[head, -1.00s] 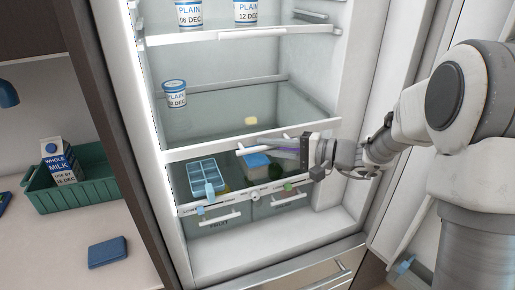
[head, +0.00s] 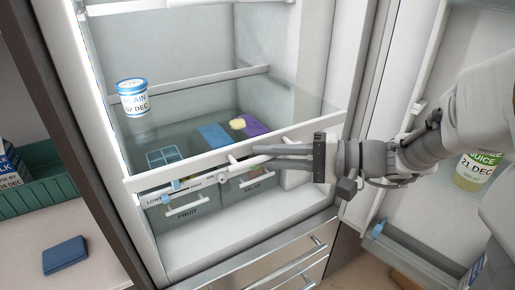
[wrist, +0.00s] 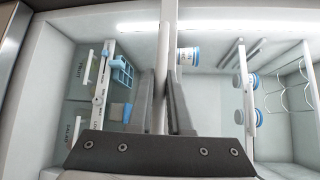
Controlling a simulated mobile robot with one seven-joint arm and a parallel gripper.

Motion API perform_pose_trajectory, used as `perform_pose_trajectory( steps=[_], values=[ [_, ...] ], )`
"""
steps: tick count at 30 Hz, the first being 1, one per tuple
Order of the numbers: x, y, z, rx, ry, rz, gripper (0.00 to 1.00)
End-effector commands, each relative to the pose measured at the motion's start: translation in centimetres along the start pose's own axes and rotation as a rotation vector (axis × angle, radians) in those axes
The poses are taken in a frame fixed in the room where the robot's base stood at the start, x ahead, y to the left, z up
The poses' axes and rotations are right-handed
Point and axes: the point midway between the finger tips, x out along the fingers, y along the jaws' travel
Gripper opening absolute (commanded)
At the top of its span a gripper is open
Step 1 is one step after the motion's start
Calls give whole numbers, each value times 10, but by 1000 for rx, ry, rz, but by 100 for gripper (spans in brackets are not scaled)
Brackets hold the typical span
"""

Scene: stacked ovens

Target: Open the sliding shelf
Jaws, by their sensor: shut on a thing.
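The sliding shelf is a clear glass pane with a white front rail (head: 200,163) and a white bar handle (head: 247,162), inside the open fridge. My gripper (head: 268,154) reaches in from the right in the head view, its fingers closed around the handle. In the wrist view the handle's white bar (wrist: 163,75) runs between the two grey fingers. A yogurt cup (head: 132,97) stands upright on the left of the shelf, and a small yellow item (head: 238,124) lies further right. The fingers cover part of the handle.
Below are a blue tray (head: 164,157), fruit and salad drawers (head: 185,207), and a lower freezer drawer handle (head: 290,265). The open fridge door with a juice bottle (head: 472,172) is at right. A counter with a green crate (head: 35,192) is at left.

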Motion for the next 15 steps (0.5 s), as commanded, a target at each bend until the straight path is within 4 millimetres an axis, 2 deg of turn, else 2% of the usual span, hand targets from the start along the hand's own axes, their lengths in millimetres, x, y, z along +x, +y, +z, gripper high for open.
perform_pose_trajectory(
  steps=[15],
  values=[
    [-7,2,7,1,-1,1,0]
  ],
)
